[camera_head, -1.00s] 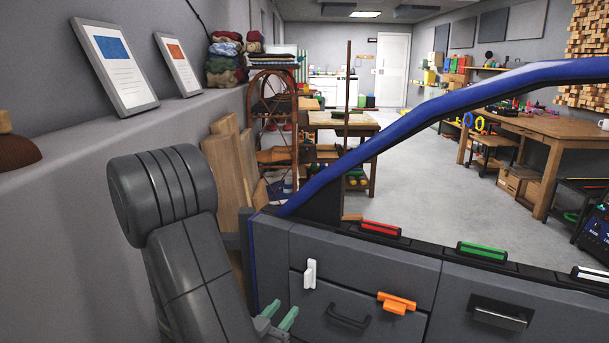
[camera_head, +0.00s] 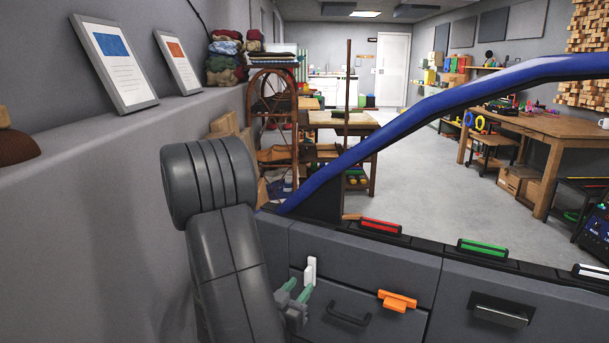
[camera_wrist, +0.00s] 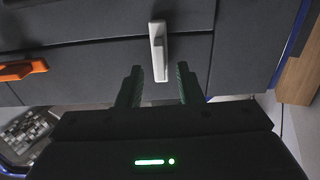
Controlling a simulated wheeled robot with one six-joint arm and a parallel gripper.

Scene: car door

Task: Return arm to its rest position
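My gripper (camera_head: 296,290) is at the lower middle in the head view, in front of the grey car door (camera_head: 277,240). In the wrist view its two green fingers (camera_wrist: 159,84) are spread apart with nothing held between them. A white handle (camera_head: 310,271) is on the door panel just beyond the fingertips. In the wrist view this white handle (camera_wrist: 158,46) lies ahead, its lower end close to the gap between the fingers.
An orange handle (camera_head: 397,301) and a dark pull (camera_head: 349,317) are to the right on the door. Red (camera_head: 381,226) and green (camera_head: 482,248) pieces sit along its top edge. The blue window frame (camera_head: 420,108) rises above. A grey wall ledge (camera_head: 110,135) is at left.

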